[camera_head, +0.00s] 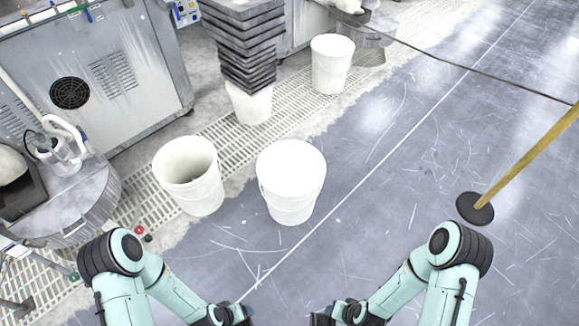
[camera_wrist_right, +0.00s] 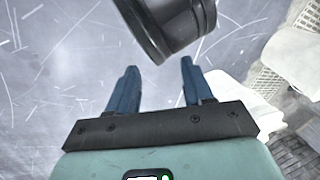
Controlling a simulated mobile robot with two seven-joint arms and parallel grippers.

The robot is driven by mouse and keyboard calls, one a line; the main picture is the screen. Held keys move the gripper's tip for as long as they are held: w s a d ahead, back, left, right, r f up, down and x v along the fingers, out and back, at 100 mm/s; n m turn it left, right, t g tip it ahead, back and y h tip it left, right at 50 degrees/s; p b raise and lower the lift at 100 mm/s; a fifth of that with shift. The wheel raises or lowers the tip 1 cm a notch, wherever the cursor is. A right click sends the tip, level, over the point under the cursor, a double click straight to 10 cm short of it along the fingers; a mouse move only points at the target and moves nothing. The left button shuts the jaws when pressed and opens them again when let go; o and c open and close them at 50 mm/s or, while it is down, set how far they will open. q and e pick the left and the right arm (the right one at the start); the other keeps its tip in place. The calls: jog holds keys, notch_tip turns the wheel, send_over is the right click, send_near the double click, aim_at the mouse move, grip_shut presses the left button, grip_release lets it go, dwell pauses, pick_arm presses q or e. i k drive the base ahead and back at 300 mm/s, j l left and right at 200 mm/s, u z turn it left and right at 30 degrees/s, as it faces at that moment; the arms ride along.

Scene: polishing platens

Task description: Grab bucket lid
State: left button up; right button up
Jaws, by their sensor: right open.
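A white bucket (camera_head: 290,200) with a flat white lid (camera_head: 292,165) on top stands upright on the floor in the middle of the head view. My right gripper (camera_wrist_right: 158,72) is open and empty in the right wrist view, its two blue fingers spread apart. In the head view it is at the bottom edge, apart from the lidded bucket and nearer to me. My left gripper (camera_head: 238,314) is also at the bottom edge, partly cut off, so its jaws cannot be made out.
An open white bucket (camera_head: 190,177) stands left of the lidded one. Behind, a stack of dark trays (camera_head: 246,40) rests on another bucket (camera_head: 250,104), and a further white bucket (camera_head: 331,66) stands beyond. A round black base with a wooden pole (camera_head: 530,155) is at right. Floor between is clear.

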aim_at(287, 168)
jog(key=i+j+z, duration=0.4)
jog(key=i+j, duration=0.85)
